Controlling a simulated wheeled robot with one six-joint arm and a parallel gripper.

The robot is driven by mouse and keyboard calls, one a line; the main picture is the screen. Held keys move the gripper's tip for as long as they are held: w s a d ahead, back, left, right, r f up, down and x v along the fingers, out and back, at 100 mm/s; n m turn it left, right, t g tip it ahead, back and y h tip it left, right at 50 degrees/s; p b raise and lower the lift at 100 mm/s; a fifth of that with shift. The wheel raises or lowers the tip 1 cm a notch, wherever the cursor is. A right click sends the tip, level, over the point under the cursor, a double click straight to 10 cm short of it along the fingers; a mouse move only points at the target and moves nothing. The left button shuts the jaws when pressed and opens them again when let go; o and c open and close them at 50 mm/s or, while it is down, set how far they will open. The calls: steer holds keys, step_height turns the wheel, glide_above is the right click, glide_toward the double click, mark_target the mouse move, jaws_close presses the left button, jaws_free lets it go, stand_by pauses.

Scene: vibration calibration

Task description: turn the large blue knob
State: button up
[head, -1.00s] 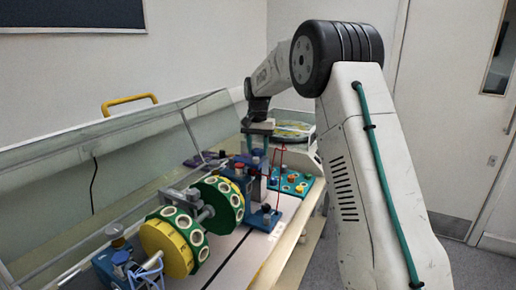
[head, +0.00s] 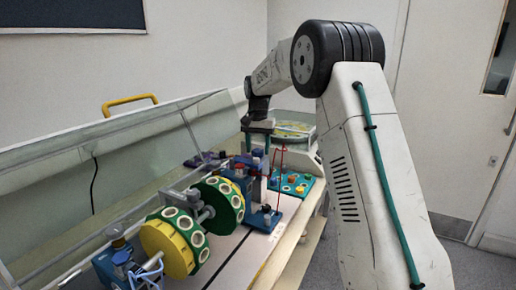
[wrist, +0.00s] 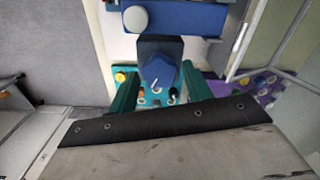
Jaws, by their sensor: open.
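A large dark blue knob-like part (wrist: 160,66) shows in the wrist view, just beyond and between my fingertips. My gripper (wrist: 160,88) is open, with one green finger on each side of the line to this part. I cannot tell whether either finger touches it. In the head view my gripper (head: 257,138) hangs pointing down above the blue upright stand (head: 258,184). The knob itself is hard to make out there among the gripper and stand.
A teal board with small coloured knobs (head: 293,184) lies right of the stand. Green and yellow wheels (head: 172,245) on a shaft are in front. A clear-walled enclosure (head: 60,165) runs along the left. A red wire (head: 281,160) stands close to my gripper.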

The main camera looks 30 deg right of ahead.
mark_target(259, 152)
step_height(259, 152, up, 7)
steer(key=shift+r, duration=0.2)
stand_by(1.0)
steer(key=f, duration=0.1)
steer(key=s+f, duration=0.1)
steer(key=f+n, duration=0.1)
steer(key=shift+s+a+g, duration=0.2)
steer(key=shift+s+g, duration=0.1)
steer(key=shift+s, duration=0.05)
steer(key=s+a+n, duration=0.2)
steer(key=s+a, duration=0.2)
steer(key=s, duration=1.1)
steer(key=s+a+n+t, duration=0.1)
steer(key=s+a, duration=0.4)
steer(key=s, duration=1)
steer(key=s+a+n+t, duration=0.1)
steer(key=s+a+n, duration=0.3)
steer(key=s, duration=1.1)
steer(key=shift+s+a+f, duration=0.2)
steer(key=shift+a, duration=0.35)
